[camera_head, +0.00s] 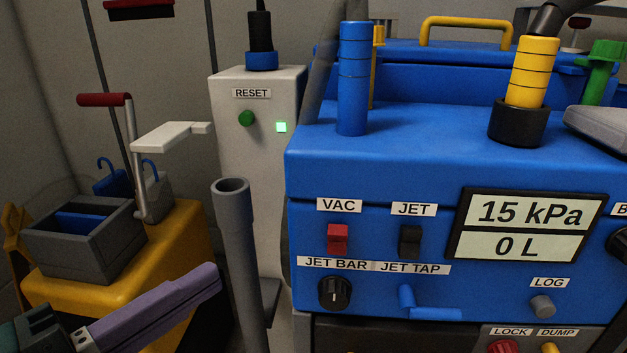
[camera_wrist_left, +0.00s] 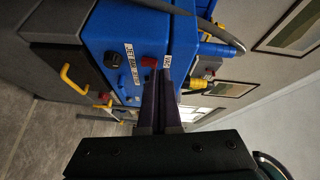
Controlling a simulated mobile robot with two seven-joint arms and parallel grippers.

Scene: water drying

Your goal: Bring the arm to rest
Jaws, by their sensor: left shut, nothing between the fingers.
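My left gripper (camera_head: 216,275) comes in from the lower left of the head view, with its purple fingers pointing up and right. The fingers are shut with nothing between them. They are in front of the yellow cart (camera_head: 185,235) and left of a grey upright pipe (camera_head: 238,250). In the left wrist view the shut fingers (camera_wrist_left: 163,82) point toward the blue machine (camera_wrist_left: 115,30), near its VAC label; I cannot tell the exact gap. My right gripper is not in view.
The blue machine (camera_head: 380,180) fills the right, with a red VAC switch (camera_head: 338,239), a black JET switch (camera_head: 410,241) and a display (camera_head: 530,225) reading 15 kPa and 0 L. A pale RESET box (camera_head: 232,160) with a lit green light stands behind the pipe. A grey bin (camera_head: 85,250) sits on the cart.

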